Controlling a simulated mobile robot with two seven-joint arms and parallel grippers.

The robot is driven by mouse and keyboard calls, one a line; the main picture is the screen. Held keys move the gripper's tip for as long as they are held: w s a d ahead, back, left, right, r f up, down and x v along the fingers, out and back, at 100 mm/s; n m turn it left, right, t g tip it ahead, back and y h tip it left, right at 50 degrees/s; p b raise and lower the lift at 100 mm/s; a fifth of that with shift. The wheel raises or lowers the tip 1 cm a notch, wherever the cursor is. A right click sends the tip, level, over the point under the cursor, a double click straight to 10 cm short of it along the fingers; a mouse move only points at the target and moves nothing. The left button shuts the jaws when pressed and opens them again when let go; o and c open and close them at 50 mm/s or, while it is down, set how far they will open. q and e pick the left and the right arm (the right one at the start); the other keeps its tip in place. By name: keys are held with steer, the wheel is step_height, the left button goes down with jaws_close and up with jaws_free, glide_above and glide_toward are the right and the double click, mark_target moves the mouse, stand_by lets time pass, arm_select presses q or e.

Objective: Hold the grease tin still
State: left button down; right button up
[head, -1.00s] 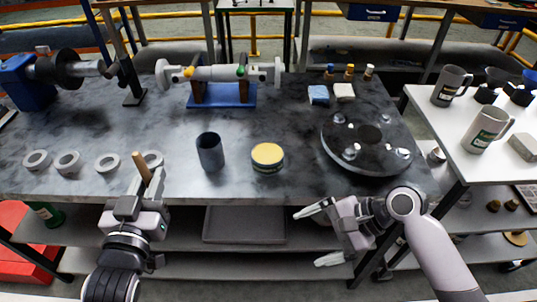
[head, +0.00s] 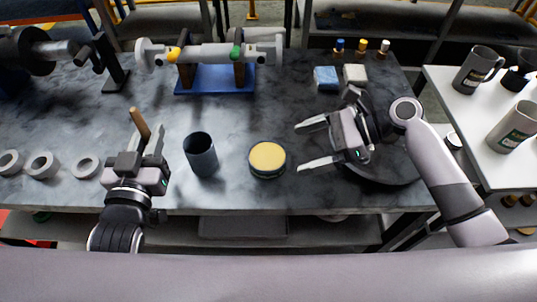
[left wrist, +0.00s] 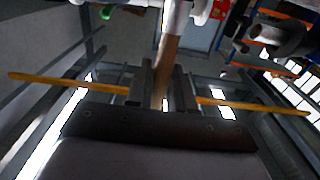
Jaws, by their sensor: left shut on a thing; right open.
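The grease tin (head: 267,160) is a short round tin with a yellow top and dark side. It stands upright on the grey bench, near its front edge, in the head view. My right gripper (head: 306,146) is open just to the right of the tin, its two fingers pointing left towards it and apart from it. My left gripper (head: 147,150) is shut on a wooden stick-like handle (head: 140,122), left of the tin. The handle also shows between the fingers in the left wrist view (left wrist: 167,65). Its lower end is hidden by the gripper.
A dark grey cup (head: 200,156) stands just left of the tin. Several pale rings (head: 42,165) lie at the left. A blue stand (head: 215,80) holds a shaft behind. A round dark flange (head: 385,175) lies partly behind my right arm. Blue (head: 326,78) and cream (head: 355,75) blocks sit behind.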

mark_target(276, 157)
arm_select(q)
step_height(276, 157, down, 4)
steer(key=b, duration=0.3)
steer(key=shift+r, duration=0.25)
arm_select(e)
steer(key=x, duration=0.5)
steer(key=shift+s+f, duration=0.1)
steer(key=shift+f, duration=0.2)
arm_select(q)
steer(key=shift+r+p, duration=0.6)
steer(key=shift+r, duration=0.2)
arm_select(e)
steer(key=shift+a+f, duration=0.1)
steer(key=shift+a, duration=0.9)
steer(key=shift+x, duration=0.85)
steer(key=shift+f, duration=0.1)
steer(key=shift+d, duration=0.1)
steer(key=c, duration=1)
